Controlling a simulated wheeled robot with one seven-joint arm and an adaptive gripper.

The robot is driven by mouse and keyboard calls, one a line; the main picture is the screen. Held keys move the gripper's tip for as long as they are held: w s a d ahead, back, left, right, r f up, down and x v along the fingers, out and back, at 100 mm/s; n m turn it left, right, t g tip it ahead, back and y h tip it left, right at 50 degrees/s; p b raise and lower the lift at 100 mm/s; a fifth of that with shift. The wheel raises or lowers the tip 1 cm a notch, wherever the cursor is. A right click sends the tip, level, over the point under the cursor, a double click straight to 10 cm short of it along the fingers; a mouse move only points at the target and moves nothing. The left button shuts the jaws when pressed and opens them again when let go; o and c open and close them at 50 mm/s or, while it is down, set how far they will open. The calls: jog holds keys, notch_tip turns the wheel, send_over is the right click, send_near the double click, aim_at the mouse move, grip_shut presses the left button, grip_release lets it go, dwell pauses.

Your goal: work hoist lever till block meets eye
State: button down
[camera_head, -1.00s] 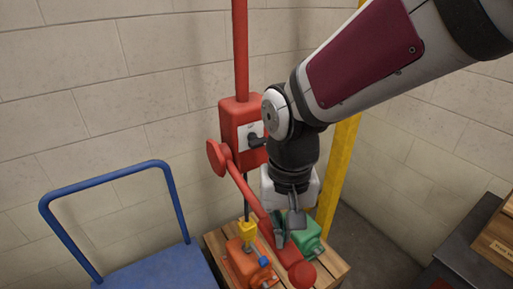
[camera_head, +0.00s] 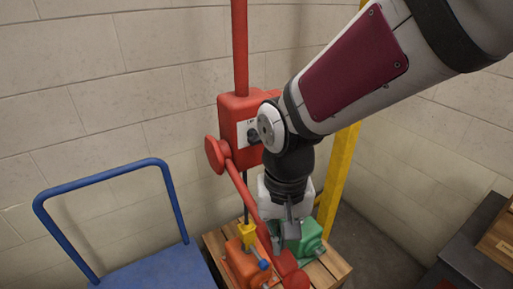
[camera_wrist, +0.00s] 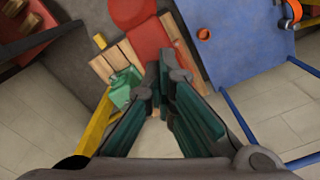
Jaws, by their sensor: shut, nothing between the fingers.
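The red hoist box (camera_head: 240,120) is on a red post. Its red lever (camera_head: 239,186) slopes down to the right from a round pivot to a rounded end (camera_head: 295,281) low over the pallet. The yellow block (camera_head: 247,234) hangs on a dark line just above the orange motor (camera_head: 243,264); I cannot see clearly whether it touches an eye. My gripper (camera_head: 283,238) is shut and empty, pointing down at the lever's lower part, seemingly touching it. In the wrist view, the fingertips (camera_wrist: 165,63) lie over the red lever (camera_wrist: 152,48). The green motor (camera_head: 306,238) is beside it.
A wooden pallet (camera_head: 331,269) carries the motors. A blue cart (camera_head: 160,268) with a tall handle stands left. A yellow post (camera_head: 338,180) rises behind my arm. A dark bench (camera_head: 450,262) with a wooden box is at right. A block wall closes the back.

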notch_tip(320, 180, up, 17)
jog(key=p, duration=1.1)
jog(key=shift+f, duration=0.15)
jog(key=shift+f, duration=0.1)
notch_tip(320, 180, down, 2)
jog(key=shift+f, duration=0.1)
dwell(0.5)
jog(key=shift+s+d+f+b, duration=0.1)
jog(key=shift+s+f+b, duration=0.1)
jog(key=shift+f, duration=0.7)
jog(key=shift+s+d+f+b, duration=0.15)
jog(key=shift+f+b, duration=0.1)
jog(key=shift+f, duration=0.65)
jog(key=shift+s+d+f+b, duration=0.1)
jog(key=shift+s+f+b, duration=0.1)
jog(key=shift+f, duration=0.7)
